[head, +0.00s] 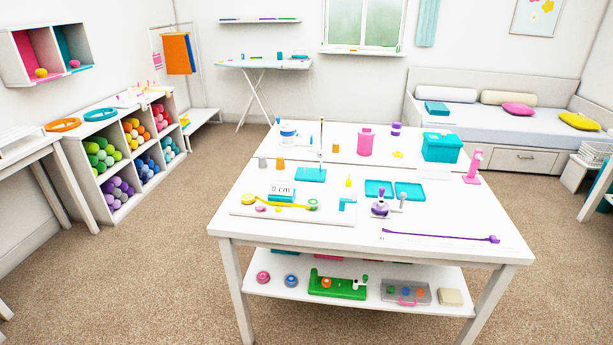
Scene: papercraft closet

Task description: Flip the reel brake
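No part that I can name for certain as the reel brake stands out at this size. A small purple and grey device (380,207) with an upright part stands on the right half of the white table. It may be a reel, but I cannot make out a brake lever or its position. A white board (293,214) at the table's front left carries a yellow disc (249,196), a yellow strip and a green disc (313,204). My gripper is not in view.
The white table (470,215) also bears a teal box (441,147), a pink bottle (365,142), a teal tray (409,190) and a purple strip (440,236). Its lower shelf holds a green device (337,288). Carpet (150,270) is clear between the table and the left shelf unit.

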